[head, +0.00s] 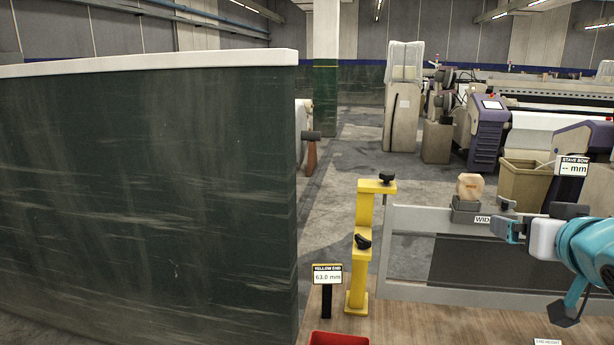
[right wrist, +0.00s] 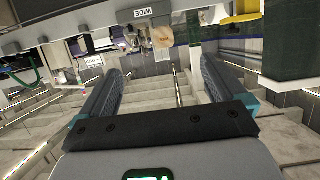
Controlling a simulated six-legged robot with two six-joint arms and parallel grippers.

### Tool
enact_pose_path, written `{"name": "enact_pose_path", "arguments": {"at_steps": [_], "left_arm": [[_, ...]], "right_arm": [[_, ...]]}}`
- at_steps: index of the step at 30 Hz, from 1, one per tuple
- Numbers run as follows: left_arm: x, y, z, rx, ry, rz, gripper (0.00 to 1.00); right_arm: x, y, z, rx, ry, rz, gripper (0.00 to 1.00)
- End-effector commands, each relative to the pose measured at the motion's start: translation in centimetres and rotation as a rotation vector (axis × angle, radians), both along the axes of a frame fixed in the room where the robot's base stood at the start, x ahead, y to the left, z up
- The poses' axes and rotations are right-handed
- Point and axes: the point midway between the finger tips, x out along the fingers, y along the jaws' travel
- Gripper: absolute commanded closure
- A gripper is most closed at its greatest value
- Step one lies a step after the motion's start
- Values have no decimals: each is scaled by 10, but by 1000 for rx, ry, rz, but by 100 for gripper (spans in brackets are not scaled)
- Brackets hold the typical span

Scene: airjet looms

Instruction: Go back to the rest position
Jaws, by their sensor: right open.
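My right gripper (head: 508,230) comes in from the right edge in the head view, with its teal and white arm behind it. It is in front of the upper part of a grey frame (head: 430,293). In the right wrist view, which looks upside down, the two dark fingers of the right gripper (right wrist: 158,75) stand well apart with nothing between them. My left gripper is not in view.
A yellow stand (head: 361,250) with black knobs is at the frame's left end, beside a "63.0 mm" display (head: 327,274). A tan block (head: 470,186) sits on the frame. A red tray (head: 338,339) is at the bottom. A large dark green panel (head: 150,200) fills the left.

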Motion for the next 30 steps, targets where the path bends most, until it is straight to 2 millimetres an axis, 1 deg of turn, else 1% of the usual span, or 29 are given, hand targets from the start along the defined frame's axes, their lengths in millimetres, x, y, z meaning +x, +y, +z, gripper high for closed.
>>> {"name": "enact_pose_path", "arguments": {"at_steps": [4, 6, 8, 11, 14, 17, 20, 23, 24, 26, 27, 29, 30], "left_arm": [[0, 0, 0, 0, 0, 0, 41], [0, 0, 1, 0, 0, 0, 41], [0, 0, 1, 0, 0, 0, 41], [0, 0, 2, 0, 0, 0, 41], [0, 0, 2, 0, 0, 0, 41], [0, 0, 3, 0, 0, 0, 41], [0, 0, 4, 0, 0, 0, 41], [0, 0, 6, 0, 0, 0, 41], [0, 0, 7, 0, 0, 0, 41], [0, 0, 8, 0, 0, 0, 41], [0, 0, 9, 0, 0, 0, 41], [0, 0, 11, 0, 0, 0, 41], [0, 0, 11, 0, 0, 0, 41]], "right_arm": [[2, 0, 0, 0, 1, 0, 2], [13, 9, -21, 10, 39, 28, 2], [20, 16, -36, 18, 63, 49, 2], [32, 29, -63, 33, 107, 86, 2], [42, 43, -93, 53, 156, 123, 2], [49, 58, -128, 77, 210, 162, 2], [54, 78, -170, 110, 278, 207, 2], [54, 104, -230, 161, 371, 261, 2], [50, 116, -258, 188, 415, 282, 2], [40, 135, -304, 234, 490, 312, 2], [30, 149, -335, 268, 541, 329, 2], [11, 167, -378, 317, 616, 347, 2], [-5, 178, -406, 349, 667, 354, 2]]}}
